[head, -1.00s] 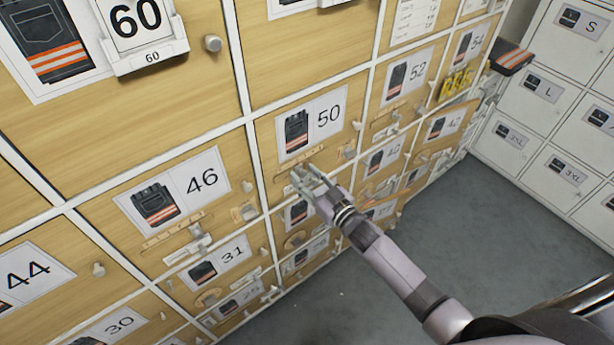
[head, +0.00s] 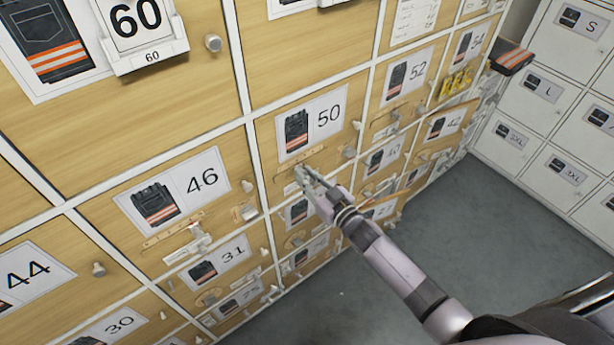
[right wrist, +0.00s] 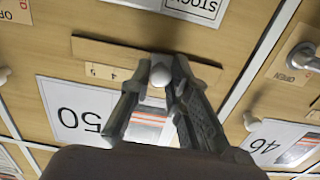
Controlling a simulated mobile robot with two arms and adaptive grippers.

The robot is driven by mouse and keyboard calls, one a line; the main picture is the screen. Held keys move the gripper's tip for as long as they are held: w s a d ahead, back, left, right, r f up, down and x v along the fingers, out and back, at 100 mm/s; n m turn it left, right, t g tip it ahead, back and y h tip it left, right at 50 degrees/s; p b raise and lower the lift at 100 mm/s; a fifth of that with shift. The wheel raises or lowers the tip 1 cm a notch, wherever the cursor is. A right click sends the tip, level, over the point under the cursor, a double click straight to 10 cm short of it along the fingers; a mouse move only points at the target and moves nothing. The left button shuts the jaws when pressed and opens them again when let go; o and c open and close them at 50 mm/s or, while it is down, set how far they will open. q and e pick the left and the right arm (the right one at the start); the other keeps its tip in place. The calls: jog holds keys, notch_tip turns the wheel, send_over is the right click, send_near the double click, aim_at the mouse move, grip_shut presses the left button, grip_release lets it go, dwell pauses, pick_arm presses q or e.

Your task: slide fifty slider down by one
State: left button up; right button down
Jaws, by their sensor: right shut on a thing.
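The door marked 50 (head: 342,137) is wooden, with a card showing dark trousers and the number. Below the card is its slider's wooden strip (head: 289,161), with a printed scale. In the right wrist view, upside down, the strip (right wrist: 110,52) shows the digits 4 and 5; the rest of the scale is hidden by the fingers. My right gripper (head: 302,173) is at this strip. My left gripper is not in view.
Neighbouring doors 46 (head: 199,182) and 52 (head: 418,70) have similar cards and strips. Door 50 also has a small knob (head: 349,153) at its right. White lockers (head: 540,90) stand at the right. The grey floor (head: 480,240) is clear.

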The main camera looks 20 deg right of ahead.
jog(key=shift+s+a, duration=0.25)
jog(key=shift+a, duration=0.4)
jog(key=shift+s+a, duration=0.2)
jog(key=shift+a, duration=0.4)
jog(key=c, duration=1.5)
grip_release()
jog(key=shift+o, duration=0.2)
jog(key=v, duration=1.2)
